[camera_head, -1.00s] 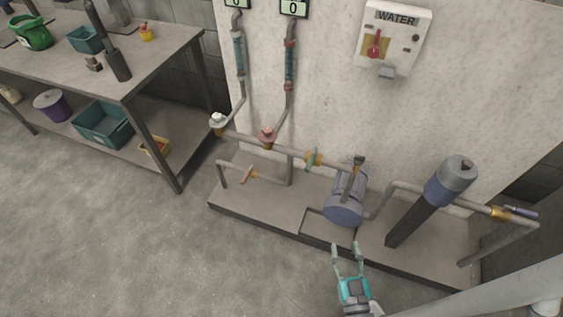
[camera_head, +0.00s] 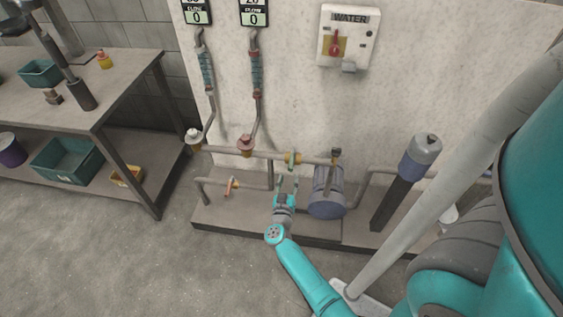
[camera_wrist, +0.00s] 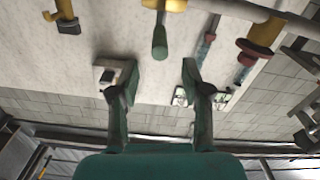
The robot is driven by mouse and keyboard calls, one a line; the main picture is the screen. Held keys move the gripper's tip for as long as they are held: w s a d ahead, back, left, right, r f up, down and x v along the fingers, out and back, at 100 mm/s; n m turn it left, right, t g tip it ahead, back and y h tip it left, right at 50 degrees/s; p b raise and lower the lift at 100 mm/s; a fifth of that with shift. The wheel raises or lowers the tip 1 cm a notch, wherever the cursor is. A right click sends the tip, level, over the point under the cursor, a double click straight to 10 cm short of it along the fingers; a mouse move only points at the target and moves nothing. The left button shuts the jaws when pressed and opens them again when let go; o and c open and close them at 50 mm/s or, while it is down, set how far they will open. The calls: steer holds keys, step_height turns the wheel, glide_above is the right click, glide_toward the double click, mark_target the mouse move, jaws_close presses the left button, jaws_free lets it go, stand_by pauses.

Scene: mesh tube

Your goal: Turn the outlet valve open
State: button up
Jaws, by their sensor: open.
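No valve is labelled outlet in readable text. A valve with a green handle (camera_head: 292,160) sits on the horizontal pipe, left of the blue pump (camera_head: 328,194). In the wrist view its green handle (camera_wrist: 160,40) hangs from a yellow body, centred beyond the gap between my fingertips. My gripper (camera_head: 287,186) is just below that valve in the head view; its open fingers (camera_wrist: 160,76) are apart from the handle and hold nothing. Other valves have a red top (camera_head: 246,145), a white top (camera_head: 194,138) and an orange handle (camera_head: 231,187).
A pale wall panel carries a WATER switch box (camera_head: 345,37) and two meters, one at the upper middle (camera_head: 254,12). A tall grey-blue cylinder (camera_head: 421,152) stands right of the pump. A workbench (camera_head: 125,75) is at left. Bare floor (camera_head: 100,255) lies in front. My arm covers the right side.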

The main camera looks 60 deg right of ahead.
mark_target(292, 158)
steer(key=x, duration=1)
steer(key=shift+w+d, duration=0.1)
steer(key=shift+d, duration=0.1)
jaws_close()
